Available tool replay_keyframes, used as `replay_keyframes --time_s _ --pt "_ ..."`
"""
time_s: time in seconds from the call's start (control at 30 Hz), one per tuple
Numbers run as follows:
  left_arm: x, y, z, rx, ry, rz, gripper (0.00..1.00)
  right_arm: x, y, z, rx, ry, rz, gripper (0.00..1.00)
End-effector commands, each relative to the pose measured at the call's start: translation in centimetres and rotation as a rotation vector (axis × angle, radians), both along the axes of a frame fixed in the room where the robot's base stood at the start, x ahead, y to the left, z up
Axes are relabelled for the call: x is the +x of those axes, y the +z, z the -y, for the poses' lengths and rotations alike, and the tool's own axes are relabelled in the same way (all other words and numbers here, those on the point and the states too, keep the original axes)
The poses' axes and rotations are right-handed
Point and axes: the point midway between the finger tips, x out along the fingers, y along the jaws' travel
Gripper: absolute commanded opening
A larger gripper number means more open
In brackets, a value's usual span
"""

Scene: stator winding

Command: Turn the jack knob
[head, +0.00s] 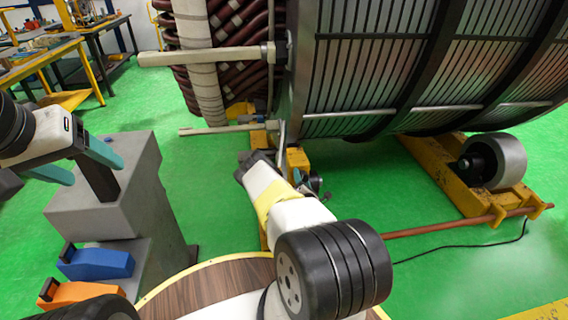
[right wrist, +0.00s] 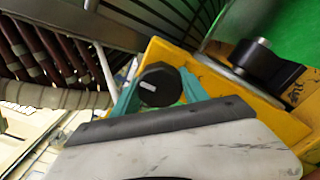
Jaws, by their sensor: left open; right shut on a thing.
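The jack knob (right wrist: 160,84), a black round knob with a small white mark, sits between the teal fingers of my right gripper (right wrist: 160,92) in the right wrist view. The right gripper is shut on it. In the head view my right arm reaches toward the yellow jack below the large stator, and its fingers and the knob are mostly hidden there. My left gripper (head: 95,171) is open at the left, over a grey block (head: 110,215). A black upright piece (head: 98,182) shows between its teal fingers; I cannot tell whether they touch it.
The stator (head: 400,60) fills the upper right, resting by a grey roller (head: 492,161) on a yellow frame (head: 440,172). A blue holder (head: 95,263) and an orange holder (head: 80,293) stand at lower left. A brown rod (head: 440,228) crosses the green floor.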

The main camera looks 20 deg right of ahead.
Motion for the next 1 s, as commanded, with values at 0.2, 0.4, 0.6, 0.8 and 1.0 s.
replay_keyframes --time_s 0.2,0.4,0.6,0.8,1.0 --pt "0.0 0.0 0.0 0.0 0.0 0.0 0.68 -0.2 -0.1 0.1 -0.003 -0.003 -0.005 0.11" --pt "0.0 0.0 0.0 0.0 0.0 0.0 0.68 -0.2 -0.1 0.1 -0.002 -0.003 -0.004 0.73" --pt "0.0 0.0 0.0 0.0 0.0 0.0 0.68 -0.1 -0.1 0.0 -0.002 -0.001 -0.002 0.73" --pt "0.0 0.0 0.0 0.0 0.0 0.0 0.68 -0.6 -0.1 -0.1 0.0 -0.001 -0.003 0.73" --pt "0.0 0.0 0.0 0.0 0.0 0.0 0.68 -3.8 -0.2 -0.8 -0.002 -0.002 -0.006 0.73"
